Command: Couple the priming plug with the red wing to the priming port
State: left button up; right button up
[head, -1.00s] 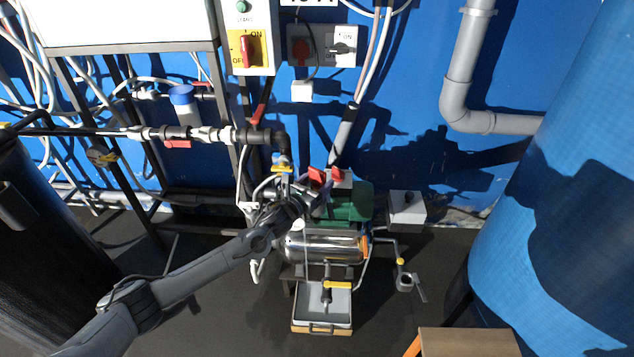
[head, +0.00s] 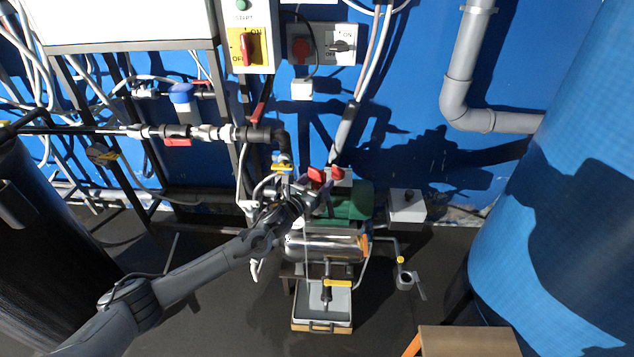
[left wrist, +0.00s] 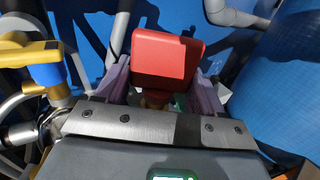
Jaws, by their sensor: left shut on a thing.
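My left gripper (head: 312,190) is over the top of the pump, beside the green motor (head: 352,202) and above the shiny steel pump body (head: 325,246). In the left wrist view its two fingers (left wrist: 160,88) are closed on the priming plug with the red wing (left wrist: 167,58). A little brass shows below the wing. In the head view a red wing (head: 316,175) stands at the fingertips, with a second red part (head: 338,173) just right of it. The priming port is hidden by the gripper and plug, so I cannot tell whether the plug touches it.
A yellow-and-blue valve (head: 283,166) on the pipe stands close left of the gripper; it also shows in the left wrist view (left wrist: 42,62). A grey tray (head: 322,310) lies below the pump. A large blue tank (head: 560,200) fills the right side.

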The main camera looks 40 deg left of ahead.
aim_at(317, 190)
pick_arm(q)
jog(key=shift+f+b, duration=0.3)
jog(key=shift+f, duration=0.2)
dwell(0.3)
jog(key=shift+f, duration=0.1)
dwell(0.5)
dwell(0.4)
jog(key=shift+f, duration=0.35)
jog(key=shift+f, duration=0.25)
dwell(0.4)
dwell(0.6)
dwell(0.4)
jog(key=shift+f+b, duration=0.3)
jog(key=shift+f, duration=0.25)
dwell(0.4)
dwell(0.5)
